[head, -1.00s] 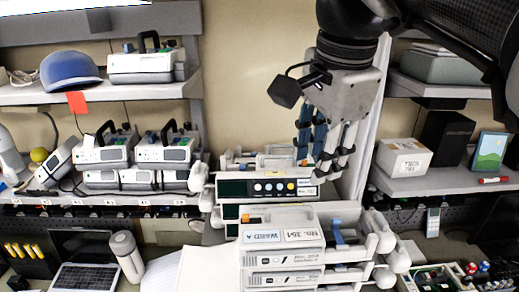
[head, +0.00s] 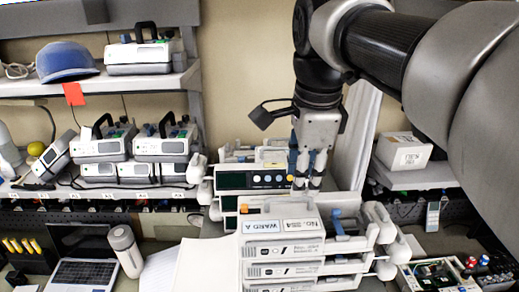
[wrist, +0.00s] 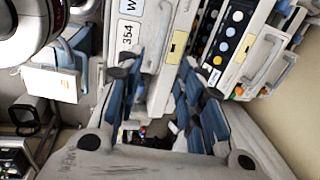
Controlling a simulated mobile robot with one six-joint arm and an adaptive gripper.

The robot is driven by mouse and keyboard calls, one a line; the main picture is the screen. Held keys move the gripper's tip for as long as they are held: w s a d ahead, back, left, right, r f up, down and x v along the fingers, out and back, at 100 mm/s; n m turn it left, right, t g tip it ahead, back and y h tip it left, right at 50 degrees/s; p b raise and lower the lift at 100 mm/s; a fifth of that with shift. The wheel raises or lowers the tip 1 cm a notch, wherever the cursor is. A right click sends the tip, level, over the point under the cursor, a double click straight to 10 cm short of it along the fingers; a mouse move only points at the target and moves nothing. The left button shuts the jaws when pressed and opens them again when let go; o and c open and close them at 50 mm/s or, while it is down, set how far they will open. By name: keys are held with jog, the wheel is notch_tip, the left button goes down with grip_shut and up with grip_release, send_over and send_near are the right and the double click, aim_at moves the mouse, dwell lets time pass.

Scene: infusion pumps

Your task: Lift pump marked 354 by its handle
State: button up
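The pump marked 354 (head: 282,237) is the top one of the front stack in the head view. It is pale, with "WARD A" and "No. 354" labels on its top. In the wrist view its 354 label (wrist: 127,33) shows at the top, left of centre. My gripper (head: 308,186) points down just behind this pump, beside the pump with the dark panel. In the wrist view my gripper (wrist: 162,100) has its blue-padded fingers apart, with pale pump parts showing between and beyond them. I cannot tell whether a handle lies between them.
A pump with a dark panel and round buttons (head: 252,179) stands close behind. White rounded holders (head: 380,222) stick out at the stack's right. An open box of electronics (head: 440,274) lies at lower right, a bottle (head: 126,251) and laptop (head: 84,273) at left.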

aim_at(300, 198)
notch_tip(300, 198, down, 5)
jog(key=shift+w+r, duration=0.1)
jog(key=shift+w, duration=0.05)
jog(key=shift+w+f, duration=0.15)
jog(key=shift+f, duration=0.2)
jog(key=shift+c, duration=0.2)
grip_shut()
jog(key=shift+r, duration=0.15)
dwell(0.7)
